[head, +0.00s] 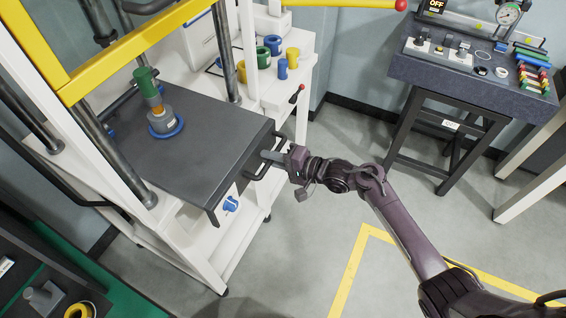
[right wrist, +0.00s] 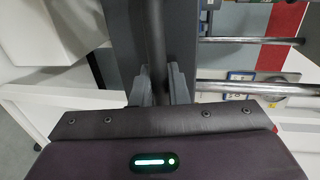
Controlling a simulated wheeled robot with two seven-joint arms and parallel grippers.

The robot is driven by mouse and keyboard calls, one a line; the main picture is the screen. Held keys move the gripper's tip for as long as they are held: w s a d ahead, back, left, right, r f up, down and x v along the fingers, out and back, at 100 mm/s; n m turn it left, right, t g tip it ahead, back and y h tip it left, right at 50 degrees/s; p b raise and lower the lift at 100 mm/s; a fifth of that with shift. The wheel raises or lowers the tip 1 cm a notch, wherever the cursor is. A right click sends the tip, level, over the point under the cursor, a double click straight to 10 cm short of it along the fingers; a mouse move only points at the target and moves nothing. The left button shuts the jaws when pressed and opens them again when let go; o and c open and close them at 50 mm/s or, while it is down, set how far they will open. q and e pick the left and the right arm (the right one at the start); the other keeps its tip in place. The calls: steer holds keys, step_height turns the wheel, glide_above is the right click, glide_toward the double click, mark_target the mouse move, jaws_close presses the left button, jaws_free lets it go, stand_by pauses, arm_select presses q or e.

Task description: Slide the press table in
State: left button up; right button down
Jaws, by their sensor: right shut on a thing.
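The press table (head: 195,172) is a dark grey slab in the white press frame, and its front end sticks out of the frame towards the lower right. A grey metal part with a blue base ring and a green top (head: 158,118) stands upright on it. A dark bar handle (head: 262,165) is on the table's front edge. My right gripper (head: 272,156) is at this handle. In the right wrist view its two fingers (right wrist: 160,88) are closed on either side of the dark handle bar (right wrist: 155,40). My left gripper is not in view.
A yellow guard bar (head: 140,42) crosses the press front, with steel columns beside the table. A white side shelf holds several blue, green and yellow cups (head: 270,45). A dark workbench (head: 470,85) with a gauge stands at the right. The grey floor between is clear.

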steer(key=x, duration=0.2)
steer(key=r+b+x, duration=0.1)
steer(key=x, duration=0.2)
steer(key=b+x, duration=0.1)
steer(key=x, duration=0.2)
steer(key=shift+a+r, duration=0.1)
steer(key=shift+r, duration=0.25)
steer(key=shift+w, duration=0.1)
steer(key=c, duration=1.8)
jaws_free()
steer(key=shift+r, duration=0.1)
steer(key=o, duration=0.3)
steer(key=shift+a, duration=0.2)
steer(key=shift+d, duration=0.1)
steer(key=shift+d, duration=0.4)
steer(key=shift+b+v, duration=0.3)
steer(key=shift+v, duration=3.2)
